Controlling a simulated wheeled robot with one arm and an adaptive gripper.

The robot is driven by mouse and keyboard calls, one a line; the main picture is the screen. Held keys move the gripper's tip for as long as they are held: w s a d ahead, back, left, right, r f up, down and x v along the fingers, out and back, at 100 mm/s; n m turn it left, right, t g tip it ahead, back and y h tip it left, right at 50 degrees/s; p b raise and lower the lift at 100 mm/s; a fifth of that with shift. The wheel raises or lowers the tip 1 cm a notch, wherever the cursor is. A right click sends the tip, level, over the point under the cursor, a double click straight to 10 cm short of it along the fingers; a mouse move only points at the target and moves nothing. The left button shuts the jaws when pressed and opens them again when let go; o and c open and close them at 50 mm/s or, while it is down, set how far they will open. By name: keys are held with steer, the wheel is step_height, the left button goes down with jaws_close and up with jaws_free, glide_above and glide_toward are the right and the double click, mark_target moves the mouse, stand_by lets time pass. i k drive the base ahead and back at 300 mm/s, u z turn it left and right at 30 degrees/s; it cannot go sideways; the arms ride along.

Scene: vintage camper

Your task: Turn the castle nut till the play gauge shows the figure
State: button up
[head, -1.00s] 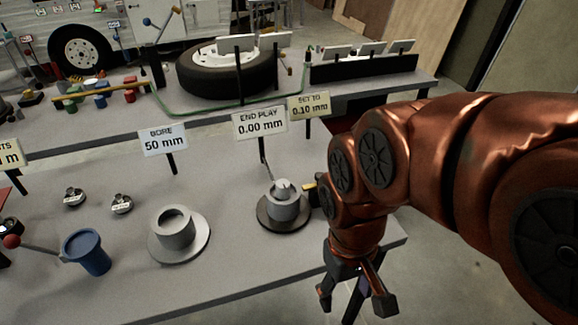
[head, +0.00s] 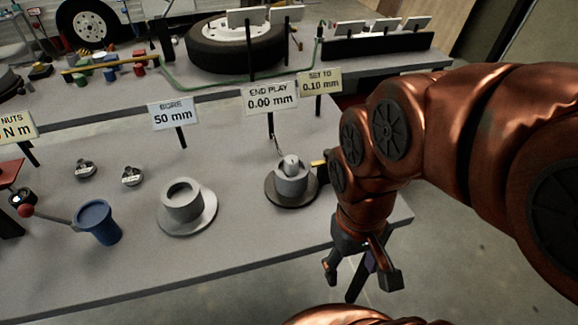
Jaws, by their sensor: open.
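The grey hub with its spindle (head: 291,183) stands on a dark round base near the right end of the bench; I cannot make out the castle nut clearly at its top. The end play sign (head: 270,100) behind it reads 0.00 mm. The set-to sign (head: 319,82) reads 0.10 mm. My gripper (head: 362,281) is open and empty, pointing down beyond the bench's front right edge, to the lower right of the hub. A small yellow-tipped part (head: 319,163) shows beside the hub, partly hidden by my arm.
A grey flanged cylinder (head: 185,206), a blue cup (head: 98,222) and two small round parts (head: 131,176) stand left of the hub. The bore sign (head: 172,115) reads 50 mm. A tyre (head: 234,52) lies on the rear bench. The front bench is clear between these things.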

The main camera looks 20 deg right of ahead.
mark_target(291, 163)
steer(key=u, duration=2.5)
steer(key=k, duration=0.65)
steer(key=z, duration=1.15)
